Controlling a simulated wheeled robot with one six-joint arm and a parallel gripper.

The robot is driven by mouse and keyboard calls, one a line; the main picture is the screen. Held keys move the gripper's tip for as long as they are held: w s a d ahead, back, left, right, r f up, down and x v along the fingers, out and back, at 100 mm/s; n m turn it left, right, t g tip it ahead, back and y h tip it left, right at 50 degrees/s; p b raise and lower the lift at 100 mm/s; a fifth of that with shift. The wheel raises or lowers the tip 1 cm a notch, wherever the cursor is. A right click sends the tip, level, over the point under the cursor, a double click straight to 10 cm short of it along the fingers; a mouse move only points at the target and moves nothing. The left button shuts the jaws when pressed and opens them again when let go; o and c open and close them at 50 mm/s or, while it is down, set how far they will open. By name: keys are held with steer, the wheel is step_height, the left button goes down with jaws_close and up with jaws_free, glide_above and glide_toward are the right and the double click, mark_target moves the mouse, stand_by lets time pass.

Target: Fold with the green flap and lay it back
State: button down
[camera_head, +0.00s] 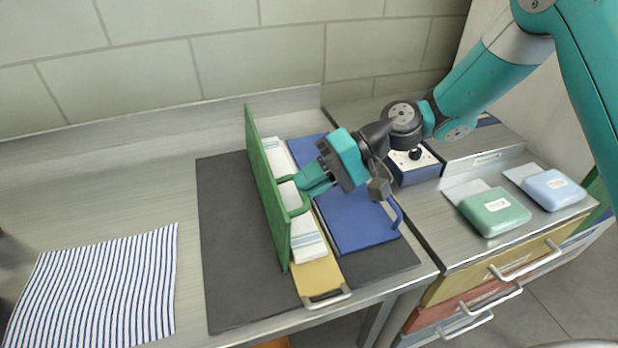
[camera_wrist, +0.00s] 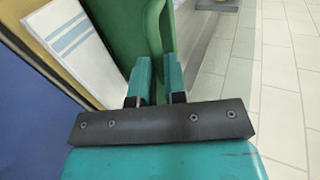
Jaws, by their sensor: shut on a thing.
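The green flap (camera_head: 268,190) stands nearly upright, like a wall, along the left side of the yellow middle panel (camera_head: 318,277). My gripper (camera_head: 303,190) is to its right, shut on the flap's green handle (camera_head: 297,208). In the wrist view the handle (camera_wrist: 154,28) runs between the two teal fingers (camera_wrist: 155,78), beside the flap (camera_wrist: 118,35). A white cloth with blue stripes (camera_head: 308,238) lies as a narrow strip on the yellow panel; the flap and my gripper hide part of it. The blue flap (camera_head: 355,222) lies flat on the right.
A dark mat (camera_head: 228,230) lies bare left of the green flap. A blue-striped cloth (camera_head: 100,290) lies flat at the table's left. On the right stand a small control box (camera_head: 413,160), a green packet (camera_head: 494,212) and a light-blue packet (camera_head: 552,189), above drawers.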

steer(key=shift+w+d+f, duration=0.2)
steer(key=shift+d+f, duration=0.9)
steer(key=shift+f, duration=0.1)
steer(key=shift+s, duration=0.1)
steer(key=c, duration=1.2)
jaws_free()
steer(key=shift+a, duration=0.1)
steer(key=shift+o, duration=0.2)
steer(key=shift+r, duration=0.1)
steer(key=shift+w+r, duration=0.1)
steer(key=shift+w, duration=0.1)
steer(key=v, duration=1.7)
steer(key=shift+d, duration=0.25)
